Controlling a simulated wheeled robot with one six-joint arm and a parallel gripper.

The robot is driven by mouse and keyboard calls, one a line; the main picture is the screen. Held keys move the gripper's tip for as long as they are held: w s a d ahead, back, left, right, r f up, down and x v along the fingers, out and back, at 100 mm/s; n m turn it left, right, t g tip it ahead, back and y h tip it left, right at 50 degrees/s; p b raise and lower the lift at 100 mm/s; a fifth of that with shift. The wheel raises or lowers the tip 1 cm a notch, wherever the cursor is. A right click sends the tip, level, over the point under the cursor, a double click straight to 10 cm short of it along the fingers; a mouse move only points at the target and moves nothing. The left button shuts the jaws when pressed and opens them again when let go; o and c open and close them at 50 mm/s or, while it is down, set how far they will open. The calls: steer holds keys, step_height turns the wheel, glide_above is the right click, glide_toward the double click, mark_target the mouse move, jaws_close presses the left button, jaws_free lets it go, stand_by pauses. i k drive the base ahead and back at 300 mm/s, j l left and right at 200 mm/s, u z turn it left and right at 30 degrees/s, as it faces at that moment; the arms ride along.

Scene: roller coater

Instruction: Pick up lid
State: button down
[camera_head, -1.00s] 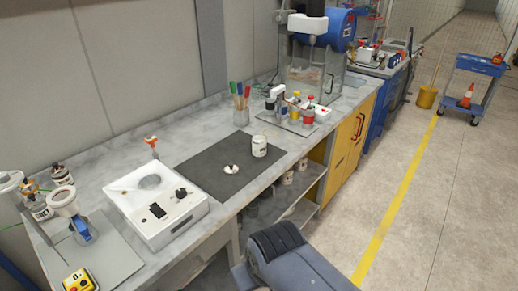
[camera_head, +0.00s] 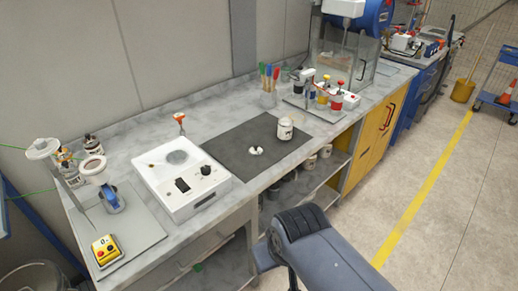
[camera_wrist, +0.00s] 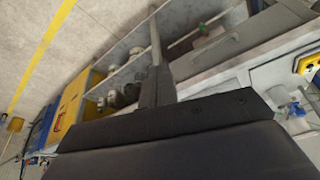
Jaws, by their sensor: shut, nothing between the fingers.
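The lid (camera_head: 256,151) is a small white disc with a dark knob. It lies on the dark grey mat (camera_head: 232,150) on the workbench in the head view. A white jar (camera_head: 284,130) stands upright on the mat, just right of and behind the lid, apart from it. My gripper (camera_wrist: 157,88) shows in the wrist view as dark grey fingers, shut and empty, beyond my wrist body. It is in front of the bench, away from the lid. The lid cannot be made out in the wrist view.
A white device (camera_head: 182,180) with a round plate stands left of the mat. A cup of colored brushes (camera_head: 268,95) and a tray (camera_head: 312,110) of small bottles stand behind. An open shelf (camera_head: 303,183) holds jars under the bench. The floor (camera_head: 440,220) at right is clear.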

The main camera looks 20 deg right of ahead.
mark_target(256, 151)
steer(key=i+l+u, duration=0.15)
steer(key=l, duration=0.2)
steer(key=i+l+u, duration=0.15)
steer(key=l, duration=0.25)
steer(key=i+l+u, duration=0.15)
steer(key=l, duration=0.25)
steer(key=i+l+u, duration=0.15)
steer(key=l, duration=0.25)
steer(key=i+l+u, duration=0.2)
steer(key=l, duration=0.25)
